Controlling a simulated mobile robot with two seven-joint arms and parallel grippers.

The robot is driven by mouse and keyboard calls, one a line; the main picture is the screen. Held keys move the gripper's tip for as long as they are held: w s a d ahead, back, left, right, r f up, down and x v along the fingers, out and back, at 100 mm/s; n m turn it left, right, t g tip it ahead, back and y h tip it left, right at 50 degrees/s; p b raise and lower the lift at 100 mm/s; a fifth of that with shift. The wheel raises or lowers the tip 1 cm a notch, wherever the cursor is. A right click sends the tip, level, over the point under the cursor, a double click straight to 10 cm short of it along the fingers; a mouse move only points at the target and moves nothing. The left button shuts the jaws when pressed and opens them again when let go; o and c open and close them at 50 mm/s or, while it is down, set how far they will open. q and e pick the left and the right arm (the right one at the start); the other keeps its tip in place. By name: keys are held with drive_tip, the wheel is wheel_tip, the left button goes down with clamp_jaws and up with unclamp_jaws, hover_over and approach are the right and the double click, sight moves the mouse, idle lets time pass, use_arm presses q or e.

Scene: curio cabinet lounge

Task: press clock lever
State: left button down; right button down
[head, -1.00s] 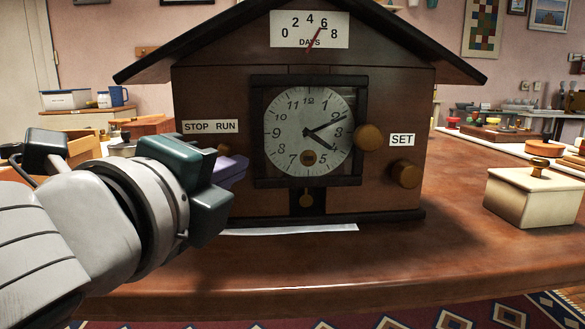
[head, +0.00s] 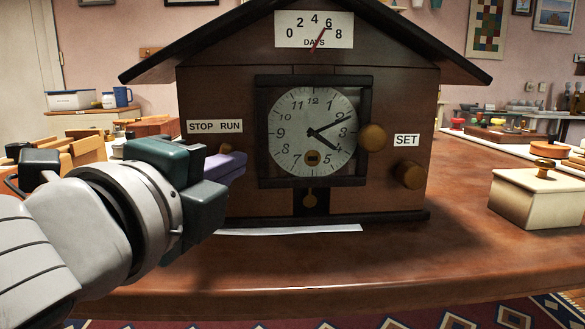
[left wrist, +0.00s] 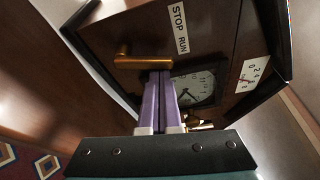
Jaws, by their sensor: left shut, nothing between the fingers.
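The clock (head: 230,90) is a dark wooden house-shaped case with a white dial (head: 312,132), standing on a brown table. Its brass lever (left wrist: 140,62) sticks out beside the STOP RUN label (head: 215,127). In the head view only a bit of the lever (head: 226,149) shows above my left gripper (head: 241,160). That gripper is shut and empty, its purple fingers in front of the clock's left side. In the left wrist view the fingertips (left wrist: 160,74) overlap the lever's end; I cannot tell whether they touch it. My right gripper is not in view.
A cream lidded box (head: 535,200) stands right of the clock. A white strip (head: 295,230) lies at its base. The front tabletop (head: 400,255) is clear.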

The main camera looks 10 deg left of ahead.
use_arm(q)
drive_tip(key=shift+s+a+r+n+t+b, duration=0.15)
drive_tip(key=shift+a+n+t+b, duration=0.25)
drive_tip(key=shift+n, duration=0.7)
drive_tip(key=shift+s+a+n+t+b, duration=0.1)
drive_tip(key=shift+a+n+t+b, duration=0.3)
drive_tip(key=shift+n, duration=0.7)
drive_tip(key=shift+s+a+r+n+t+b, duration=0.15)
drive_tip(key=shift+a+n+t+b, duration=0.25)
drive_tip(key=shift+n, duration=0.7)
drive_tip(key=shift+a, duration=0.1)
